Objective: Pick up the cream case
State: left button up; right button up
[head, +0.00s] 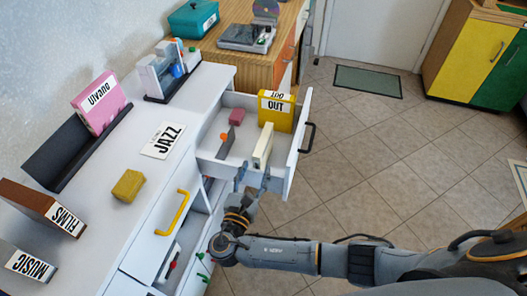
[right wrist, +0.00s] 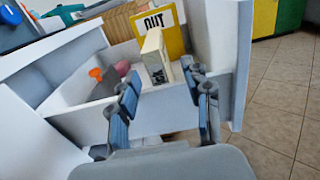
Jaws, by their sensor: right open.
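The cream case (head: 263,146) stands upright in the open white drawer (head: 209,151), just in front of the yellow OUT case (head: 276,112). In the right wrist view the cream case (right wrist: 155,58) shows its narrow edge, with dark lettering low on its side. My right gripper (head: 253,180) is open and empty at the near edge of the drawer. In the right wrist view its two fingers (right wrist: 163,87) are spread, with the cream case beyond and between them. No contact with the case shows. My left gripper is not in view.
The drawer also holds a pink block (head: 236,117) and a dark piece with an orange ball (head: 224,137). The drawer's front panel (head: 300,143) rises close to the right of the case. A yellow block (head: 128,186) and a JAZZ card (head: 164,140) lie on the white top.

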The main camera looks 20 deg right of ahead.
aim_at(263, 145)
jog(key=x, duration=0.4)
jog(key=shift+w+d, duration=0.25)
jog(key=shift+w, duration=0.1)
jog(key=shift+a+x, duration=0.25)
jog(key=shift+x, duration=2.35)
jog(key=shift+w+r, duration=0.15)
jog(key=shift+r, duration=0.05)
grip_shut()
